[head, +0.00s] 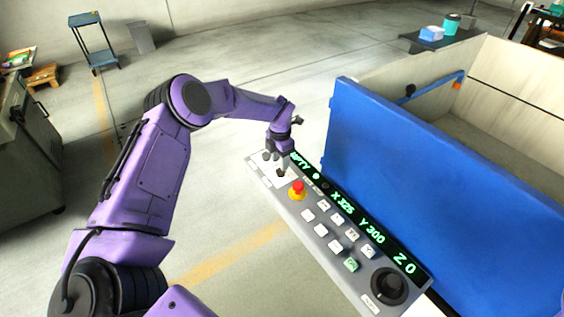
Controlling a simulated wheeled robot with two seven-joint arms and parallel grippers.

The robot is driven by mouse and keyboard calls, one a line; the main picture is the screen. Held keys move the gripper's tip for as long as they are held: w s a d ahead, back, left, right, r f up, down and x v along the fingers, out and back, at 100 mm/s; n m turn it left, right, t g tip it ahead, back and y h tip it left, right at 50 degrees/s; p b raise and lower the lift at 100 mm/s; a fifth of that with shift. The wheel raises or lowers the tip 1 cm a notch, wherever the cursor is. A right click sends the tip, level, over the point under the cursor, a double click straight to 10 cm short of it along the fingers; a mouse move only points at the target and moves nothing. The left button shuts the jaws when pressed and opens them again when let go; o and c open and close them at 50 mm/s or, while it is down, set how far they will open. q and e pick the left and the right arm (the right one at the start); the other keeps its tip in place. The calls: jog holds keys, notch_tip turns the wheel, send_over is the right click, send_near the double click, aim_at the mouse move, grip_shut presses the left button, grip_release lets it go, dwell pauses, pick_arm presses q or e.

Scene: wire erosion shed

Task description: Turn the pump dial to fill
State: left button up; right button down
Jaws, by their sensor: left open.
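A grey control panel (310,236) runs diagonally below the blue tank wall. At its far left end is a white plate (287,181) with a small dark dial (281,173), which seems to be the pump dial; its setting is too small to read. My left gripper (276,160) points down over this end and hides part of the plate. Its fingers are open, close to the small dial; I cannot tell whether they touch it. The panel display (345,203) shows green text: a partly hidden word ending in "PTY", then X 325, Y 300, Z 0. My right gripper is out of view.
A red emergency button (298,188) stands just right of the plate. Several white buttons, a green button (352,265) and a large black knob (388,286) follow. The blue tank wall (430,170) rises behind the panel. Open floor lies left.

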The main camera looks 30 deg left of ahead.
pick_arm(q)
jog(key=f, duration=0.3)
jog(key=shift+w+a+f, duration=0.1)
jog(key=shift+w+f, duration=0.15)
jog(key=shift+f, duration=0.05)
jog(key=shift+s, duration=0.1)
jog(key=shift+r, duration=0.1)
jog(key=shift+c, duration=0.3)
grip_shut()
